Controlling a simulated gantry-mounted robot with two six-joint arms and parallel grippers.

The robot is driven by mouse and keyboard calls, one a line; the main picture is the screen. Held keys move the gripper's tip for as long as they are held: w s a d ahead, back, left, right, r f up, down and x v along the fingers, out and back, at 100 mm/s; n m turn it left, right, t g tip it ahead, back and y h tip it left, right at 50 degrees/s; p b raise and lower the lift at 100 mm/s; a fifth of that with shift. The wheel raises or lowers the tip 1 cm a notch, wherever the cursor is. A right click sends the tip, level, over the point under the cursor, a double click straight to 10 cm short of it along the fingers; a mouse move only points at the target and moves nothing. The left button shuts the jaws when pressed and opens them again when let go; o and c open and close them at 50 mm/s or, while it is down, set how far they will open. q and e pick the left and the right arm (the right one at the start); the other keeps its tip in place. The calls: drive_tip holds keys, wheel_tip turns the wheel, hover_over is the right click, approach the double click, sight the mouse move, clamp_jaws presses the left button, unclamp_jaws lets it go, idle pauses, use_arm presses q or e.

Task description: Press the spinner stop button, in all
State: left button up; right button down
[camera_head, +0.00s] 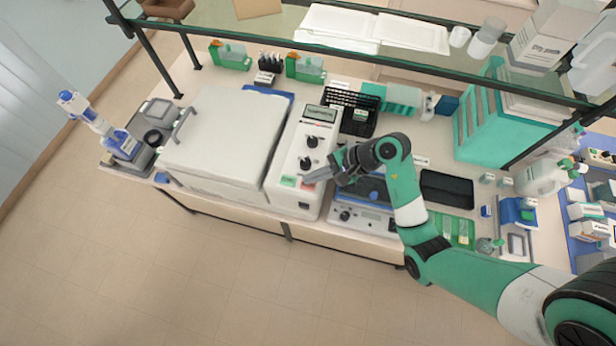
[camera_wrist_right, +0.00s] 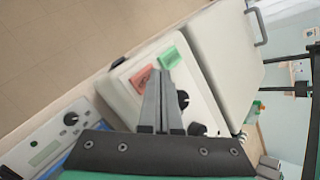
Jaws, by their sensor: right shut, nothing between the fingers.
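The spinner is a white box with a closed lid (camera_head: 225,130) and a control panel (camera_head: 298,140) on its right side. The panel has a small display (camera_head: 320,113), two black knobs and two buttons at its front end. The green button (camera_head: 288,181) also shows in the wrist view (camera_wrist_right: 169,57). The red button (camera_wrist_right: 142,78) lies beside it, close to my fingertips. My right gripper (camera_head: 308,180) is shut and empty, its fingers over the panel's front end. I cannot tell whether the tips touch the red button. My left gripper is not in view.
A blue-and-white device (camera_head: 362,215) stands right of the spinner, under my right arm. A black rack (camera_head: 350,108) stands behind, and a dark tray (camera_head: 447,189) lies to the right. A shelf bar (camera_head: 350,55) crosses above the bench. The floor in front is clear.

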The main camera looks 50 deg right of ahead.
sight(312, 185)
drive_tip(key=shift+f, duration=0.1)
drive_tip(key=shift+f, duration=0.35)
drive_tip(key=shift+f+b, duration=0.35)
drive_tip(key=shift+b, duration=0.15)
idle(0.5)
drive_tip(key=shift+r+p, duration=0.8)
wheel_tip(312, 185, up, 5)
drive_tip(key=p, duration=0.4)
drive_tip(key=shift+p, duration=0.4)
drive_tip(key=shift+a, duration=0.1)
idle(0.4)
